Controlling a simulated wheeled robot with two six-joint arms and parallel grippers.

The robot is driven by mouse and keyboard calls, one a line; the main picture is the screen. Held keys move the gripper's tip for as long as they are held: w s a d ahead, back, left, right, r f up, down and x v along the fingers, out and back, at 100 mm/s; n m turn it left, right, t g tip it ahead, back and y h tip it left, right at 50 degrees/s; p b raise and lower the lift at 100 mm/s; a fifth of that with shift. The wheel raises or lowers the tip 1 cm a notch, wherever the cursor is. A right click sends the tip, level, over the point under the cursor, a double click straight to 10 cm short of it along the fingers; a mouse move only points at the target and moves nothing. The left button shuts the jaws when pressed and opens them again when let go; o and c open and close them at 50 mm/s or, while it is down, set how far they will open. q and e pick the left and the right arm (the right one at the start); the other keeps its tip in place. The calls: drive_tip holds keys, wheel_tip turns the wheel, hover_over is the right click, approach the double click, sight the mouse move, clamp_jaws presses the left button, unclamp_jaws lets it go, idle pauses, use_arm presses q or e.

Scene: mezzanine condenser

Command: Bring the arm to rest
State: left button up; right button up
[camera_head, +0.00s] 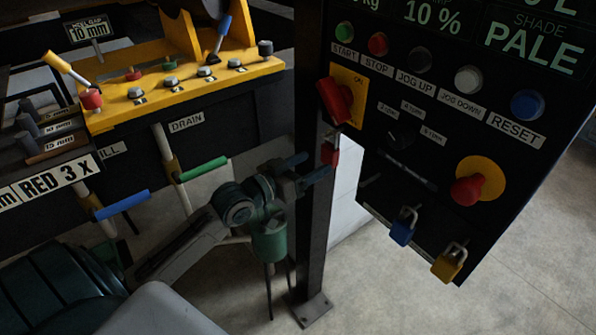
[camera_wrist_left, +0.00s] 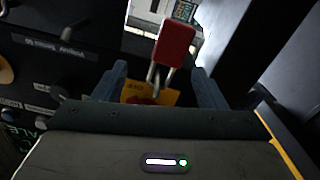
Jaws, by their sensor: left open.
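My left gripper (camera_head: 304,168) is in the middle of the head view, beside the dark upright post. Its two blue-grey fingers point right, towards the control panel. In the left wrist view the left gripper (camera_wrist_left: 159,84) is open, with its fingers apart. A red padlock (camera_head: 330,152) hangs below the red rotary switch (camera_head: 336,100) on its yellow plate. In the wrist view the red padlock (camera_wrist_left: 174,46) shows just beyond and between the fingertips, with its shackle towards the yellow plate (camera_wrist_left: 150,96). I cannot tell any contact with it. My right gripper is out of view.
The control panel (camera_head: 411,177) carries buttons, an emergency stop (camera_head: 467,189), a blue padlock (camera_head: 404,226) and a yellow padlock (camera_head: 449,263). The dark post (camera_head: 316,225) stands close by my arm. A yellow bracket (camera_head: 165,88) and green-handled drain lever (camera_head: 203,169) are at left. Floor is clear lower right.

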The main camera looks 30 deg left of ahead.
use_arm(q)
drive_tip(key=shift+p+v, duration=0.5)
drive_tip(key=shift+v, duration=1.15)
